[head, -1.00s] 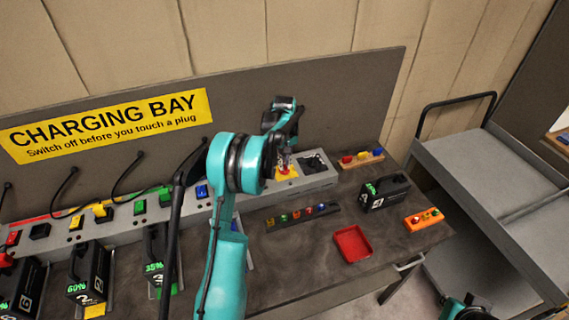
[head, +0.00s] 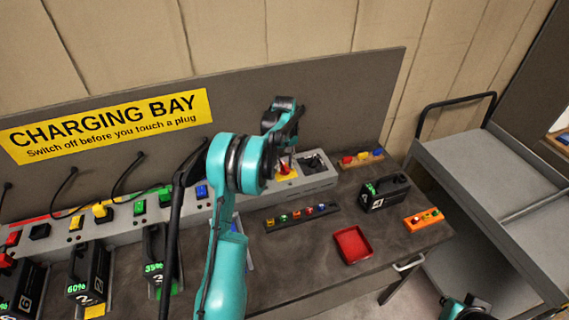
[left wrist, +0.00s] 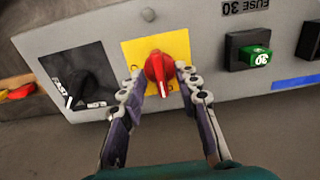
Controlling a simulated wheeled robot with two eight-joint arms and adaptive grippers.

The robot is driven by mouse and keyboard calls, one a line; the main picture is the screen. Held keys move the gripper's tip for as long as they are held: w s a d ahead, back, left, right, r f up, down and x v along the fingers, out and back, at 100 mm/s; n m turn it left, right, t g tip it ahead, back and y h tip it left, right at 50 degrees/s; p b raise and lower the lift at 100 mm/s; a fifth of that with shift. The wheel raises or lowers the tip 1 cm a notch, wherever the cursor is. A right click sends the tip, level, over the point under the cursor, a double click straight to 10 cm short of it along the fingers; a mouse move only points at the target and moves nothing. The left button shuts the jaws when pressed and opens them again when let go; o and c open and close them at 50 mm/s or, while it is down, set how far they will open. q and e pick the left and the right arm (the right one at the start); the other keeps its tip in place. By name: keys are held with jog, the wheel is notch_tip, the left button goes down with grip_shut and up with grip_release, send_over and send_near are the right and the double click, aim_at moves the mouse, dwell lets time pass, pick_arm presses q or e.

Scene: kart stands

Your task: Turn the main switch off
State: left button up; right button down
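The main switch is a red rotary knob (left wrist: 158,72) on a yellow plate (left wrist: 132,50), set in the grey charging panel. In the head view the yellow plate (head: 287,175) shows near the panel's right end, partly behind my gripper. My left gripper (left wrist: 160,82) is open, with one finger on each side of the red knob. A small gap shows beside the knob; I cannot tell whether either finger touches it. In the head view my left gripper (head: 285,160) points down at the switch. My right gripper is not in view.
A black socket (left wrist: 80,80) lies left of the switch and a green plug (left wrist: 254,56) right of it. On the bench are a red tray (head: 352,245), a black battery (head: 385,191) and a strip of coloured buttons (head: 302,216). A grey cart (head: 470,170) stands at right.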

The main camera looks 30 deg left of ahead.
aim_at(285, 166)
pick_arm(q)
notch_tip(285, 166, up, 12)
dwell(0.4)
jog(key=shift+d, duration=0.1)
dwell(0.3)
